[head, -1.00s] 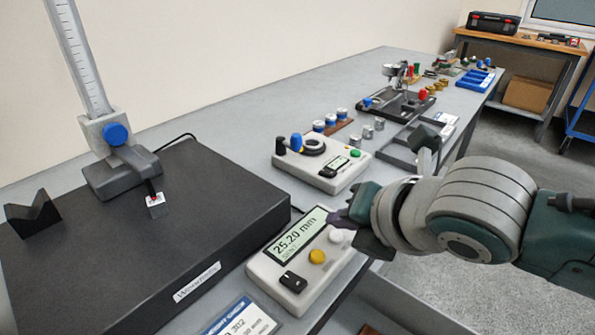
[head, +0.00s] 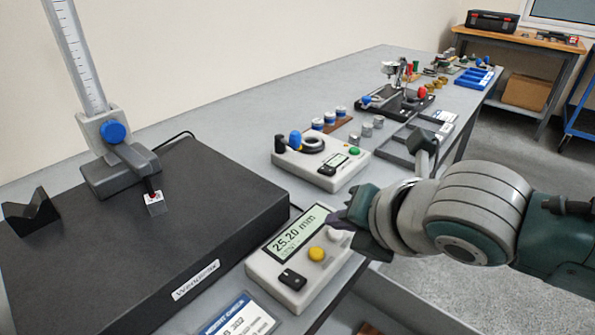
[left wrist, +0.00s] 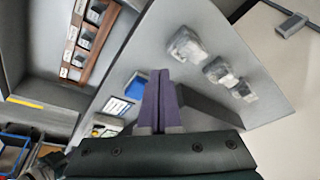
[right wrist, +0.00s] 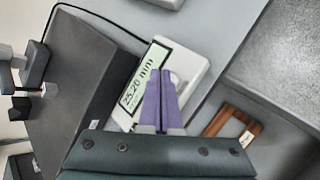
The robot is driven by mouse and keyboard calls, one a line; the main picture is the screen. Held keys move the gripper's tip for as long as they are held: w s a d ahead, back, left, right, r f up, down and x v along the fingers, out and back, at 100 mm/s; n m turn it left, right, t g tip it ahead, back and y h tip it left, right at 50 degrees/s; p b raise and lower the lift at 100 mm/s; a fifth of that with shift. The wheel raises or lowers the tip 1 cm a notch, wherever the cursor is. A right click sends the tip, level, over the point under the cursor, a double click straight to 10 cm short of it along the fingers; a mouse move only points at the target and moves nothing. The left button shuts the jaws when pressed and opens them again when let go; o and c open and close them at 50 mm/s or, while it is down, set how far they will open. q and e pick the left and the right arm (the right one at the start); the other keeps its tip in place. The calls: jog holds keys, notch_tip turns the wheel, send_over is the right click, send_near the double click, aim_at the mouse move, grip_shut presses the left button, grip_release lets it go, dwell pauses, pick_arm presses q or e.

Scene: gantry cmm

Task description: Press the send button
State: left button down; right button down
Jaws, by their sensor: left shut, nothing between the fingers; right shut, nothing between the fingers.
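The readout box (head: 262,268) is pale and stands beside the black granite block near the table's front edge. Its display (head: 298,233) reads 25.20 mm, with a smaller line below that I cannot read surely. It has a yellow button (head: 317,254), a white button (head: 336,236) and a black switch (head: 293,280). I cannot read which button is marked send. My right gripper (head: 340,216) is shut and empty, its tips close by the white button; I cannot tell if they touch. In the right wrist view the purple fingers (right wrist: 160,75) partly cover the white button. My left gripper (left wrist: 161,75) is shut and empty.
The granite block (head: 130,240) carries a height gauge (head: 110,150) and a dark V-block (head: 30,212). A second instrument box (head: 318,165) sits behind the readout box. A wooden block (right wrist: 232,125) lies below the table edge in the right wrist view.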

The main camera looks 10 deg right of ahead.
pick_arm(q)
jog(key=shift+d+f, duration=0.1)
jog(key=shift+f, duration=0.05)
pick_arm(e)
jog(key=shift+f, duration=0.2)
dwell(0.3)
